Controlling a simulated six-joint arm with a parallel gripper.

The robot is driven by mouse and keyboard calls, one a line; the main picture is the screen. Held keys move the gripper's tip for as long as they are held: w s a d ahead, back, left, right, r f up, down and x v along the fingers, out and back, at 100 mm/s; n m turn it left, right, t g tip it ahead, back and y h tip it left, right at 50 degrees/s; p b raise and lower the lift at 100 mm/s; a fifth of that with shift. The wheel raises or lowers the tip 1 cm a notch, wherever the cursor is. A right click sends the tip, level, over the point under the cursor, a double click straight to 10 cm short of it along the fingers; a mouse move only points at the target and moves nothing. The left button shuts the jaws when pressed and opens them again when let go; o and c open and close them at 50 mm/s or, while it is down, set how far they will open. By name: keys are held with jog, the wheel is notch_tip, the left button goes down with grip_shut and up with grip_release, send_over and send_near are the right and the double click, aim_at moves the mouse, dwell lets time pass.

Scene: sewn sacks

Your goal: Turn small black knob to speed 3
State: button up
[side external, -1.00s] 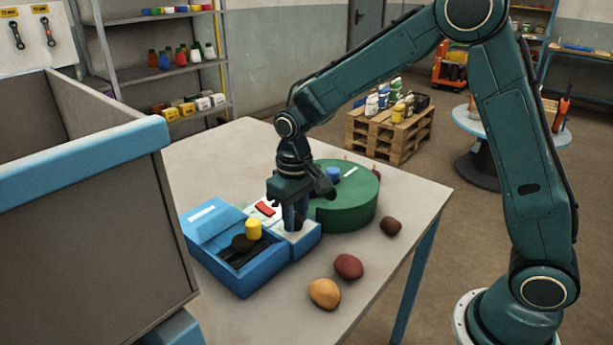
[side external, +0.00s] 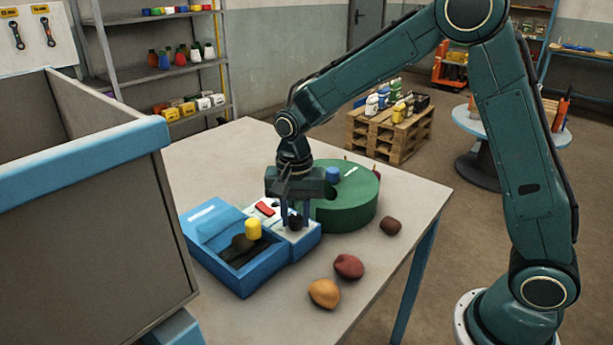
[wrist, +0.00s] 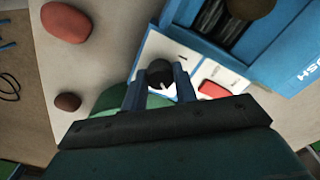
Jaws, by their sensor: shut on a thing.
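The small black knob (side external: 295,221) sits on the white panel (side external: 303,236) of the blue machine (side external: 245,281). My gripper (side external: 295,218) points down over the panel with its two fingers on either side of the knob, shut on it. In the wrist view the knob (wrist: 160,71) shows between the blue fingertips (wrist: 159,77), with a white mark on it at the gripper side. A red switch (side external: 265,208) is beside the knob on the panel, and it also shows in the wrist view (wrist: 214,90). Speed numbers are too small to read.
A round green block (side external: 345,209) with a blue piece (side external: 333,174) on top stands close behind my gripper. Red (side external: 348,266), orange (side external: 324,293) and brown (side external: 390,225) sacks lie on the table (side external: 400,185).

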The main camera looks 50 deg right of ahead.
aim_at(296, 216)
jog(key=shift+m, duration=0.8)
jog(key=o, duration=1)
jog(key=shift+c, duration=0.2)
jog(key=shift+r, duration=0.15)
notch_tip(296, 216, up, 14)
jog(key=shift+f, duration=0.2)
